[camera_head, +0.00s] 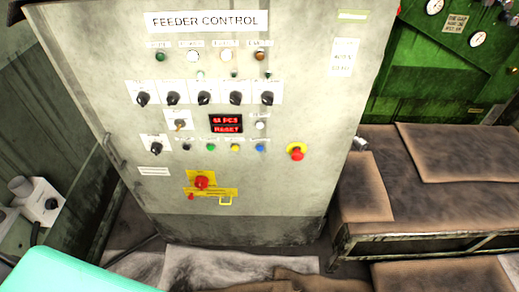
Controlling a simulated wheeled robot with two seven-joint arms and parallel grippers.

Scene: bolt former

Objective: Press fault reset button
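The feeder control panel (275,185) is a pale, worn cabinet front in the middle of the view. Its lower row holds a black button (186,147), a green button (210,147), a yellow button (235,147) and a blue button (260,148). The small labels above them are too small to read, so I cannot tell for sure which is the fault reset button. A display (226,123) above this row shows red text. Neither of my grippers is in view.
A red mushroom button (297,151) sits right of the row; a red switch on a yellow plate (201,182) sits below. Black knobs and lamps fill the upper panel. A workbench (430,205) stands to the right, a grey box (40,202) at left.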

